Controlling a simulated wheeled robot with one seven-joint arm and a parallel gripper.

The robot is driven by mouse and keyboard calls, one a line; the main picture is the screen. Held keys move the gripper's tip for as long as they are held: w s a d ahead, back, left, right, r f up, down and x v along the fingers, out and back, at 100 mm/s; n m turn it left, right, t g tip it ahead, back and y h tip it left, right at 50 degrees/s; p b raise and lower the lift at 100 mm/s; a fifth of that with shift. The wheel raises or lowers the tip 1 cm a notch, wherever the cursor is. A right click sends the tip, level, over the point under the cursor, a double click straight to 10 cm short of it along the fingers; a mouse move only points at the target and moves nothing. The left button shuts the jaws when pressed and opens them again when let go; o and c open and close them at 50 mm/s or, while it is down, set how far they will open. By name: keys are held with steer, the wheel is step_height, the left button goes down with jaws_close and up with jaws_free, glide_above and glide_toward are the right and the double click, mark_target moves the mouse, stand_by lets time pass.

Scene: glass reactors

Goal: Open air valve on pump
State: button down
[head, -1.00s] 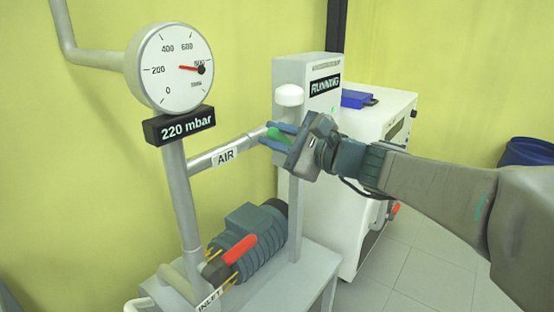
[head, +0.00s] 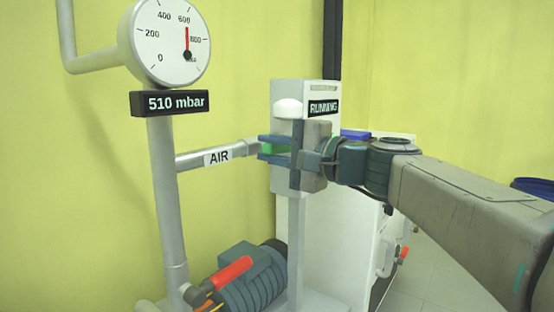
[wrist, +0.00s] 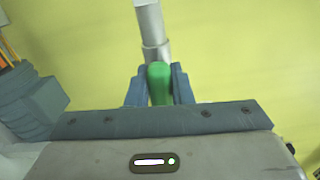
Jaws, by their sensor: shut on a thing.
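The air valve's green handle (wrist: 159,82) sits between my gripper's two blue fingers in the wrist view, at the end of a grey pipe (wrist: 152,30). My gripper (head: 272,149) is shut on this handle in the head view, where only a little green shows between the fingers. The pipe carries an AIR label (head: 217,157) and runs left to the upright pipe. The display (head: 170,103) reads 510 mbar. The round gauge (head: 166,42) has its red needle pointing nearly straight up. The pump (head: 250,285) stands below, partly cut off by the frame.
A red-handled valve (head: 230,274) lies low by the pump. A white box marked RUNNING (head: 323,108) stands close behind my gripper. A white cabinet (head: 345,230) is behind it, with a blue item on top. Some floor shows at right.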

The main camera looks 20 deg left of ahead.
steer(key=shift+f, duration=0.1)
stand_by(0.3)
steer(key=c, duration=1.3)
jaws_free()
steer(key=shift+d, duration=0.15)
steer(key=p+v, duration=0.2)
steer(key=v, duration=1.1)
steer(key=shift+s+d, duration=0.1)
steer(key=shift+d, duration=0.15)
steer(key=shift+p, duration=0.4)
